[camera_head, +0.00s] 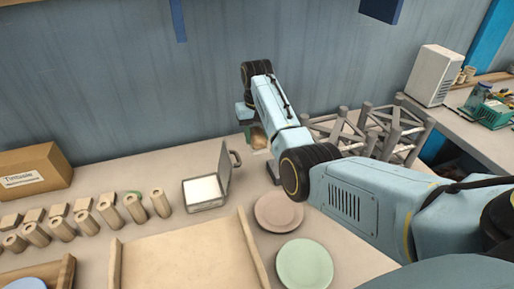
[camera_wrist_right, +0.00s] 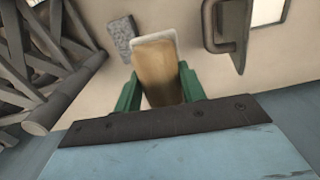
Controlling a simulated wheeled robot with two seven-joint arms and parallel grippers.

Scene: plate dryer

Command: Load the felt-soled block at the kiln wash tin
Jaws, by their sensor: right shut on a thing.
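My right gripper (camera_head: 250,130) reaches in over the back of the table near the wall. In the right wrist view, its green fingers (camera_wrist_right: 160,92) are shut on a tan block (camera_wrist_right: 160,72) with a pale layer at its far end. The block shows only partly in the head view (camera_head: 258,141), behind my arm. The kiln wash tin (camera_head: 207,188), a metal case with a raised lid and white contents, stands left of the gripper. Its handle (camera_wrist_right: 228,28) and a white corner show in the right wrist view. The block is apart from the tin. My left gripper is out of view.
A grey rough pad (camera_wrist_right: 120,38) lies beside the block. Grey trusses (camera_head: 375,130) stand to the right. Pink (camera_head: 278,211) and green (camera_head: 305,264) plates lie in front, near a wooden tray (camera_head: 185,262). Several wooden cylinders (camera_head: 110,211) and a cardboard box (camera_head: 34,172) are left.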

